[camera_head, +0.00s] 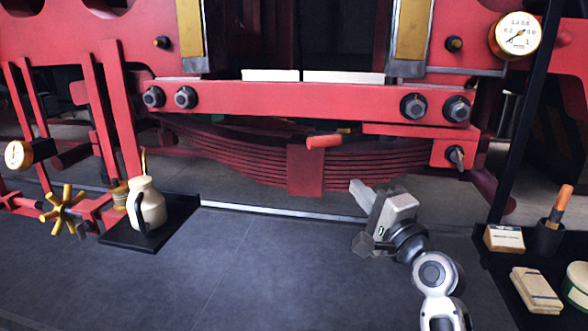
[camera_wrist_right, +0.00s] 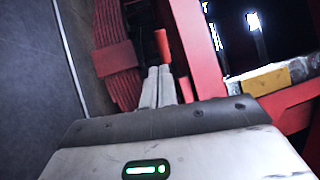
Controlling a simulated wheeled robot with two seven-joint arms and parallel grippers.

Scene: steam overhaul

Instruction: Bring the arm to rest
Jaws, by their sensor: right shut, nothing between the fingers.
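My right gripper (camera_head: 357,188) is in the head view, right of the middle, in front of the red leaf spring (camera_head: 305,170) and above the dark floor or bench surface. Its fingers are together with nothing between them. In the right wrist view the closed fingers (camera_wrist_right: 158,85) point toward a red handle-like cylinder (camera_wrist_right: 162,44). In the head view that red cylinder (camera_head: 323,141) sticks out below the red beam, apart from the gripper. My left gripper does not show in either view.
A cream jug (camera_head: 149,205) stands on a black tray (camera_head: 117,238) at left, beside a yellow handwheel (camera_head: 63,210). The front middle surface is clear.

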